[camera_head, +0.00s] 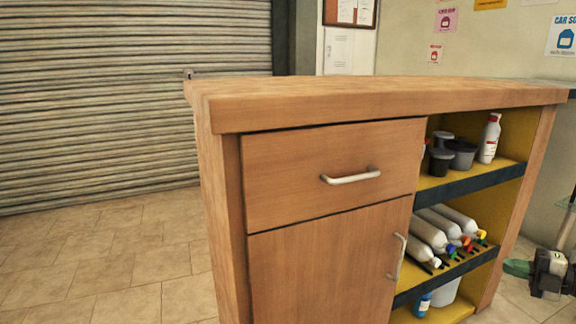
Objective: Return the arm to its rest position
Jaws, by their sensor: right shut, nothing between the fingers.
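Neither of my grippers shows in the head view, and no part of my arms can be made out. A wooden cabinet (330,180) fills the middle and right of the view. Its drawer (290,160) is closed, with a metal handle (350,176). The door (320,265) below it is closed too, with an upright handle (397,256). No detergent drum can be clearly made out.
Open shelves at the cabinet's right hold dark tubs (461,154), a white bottle (489,138) and several lying bottles (430,234). A roller shutter (120,100) stands behind. The tiled floor (110,260) at left is clear. A small machine (550,272) stands at far right.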

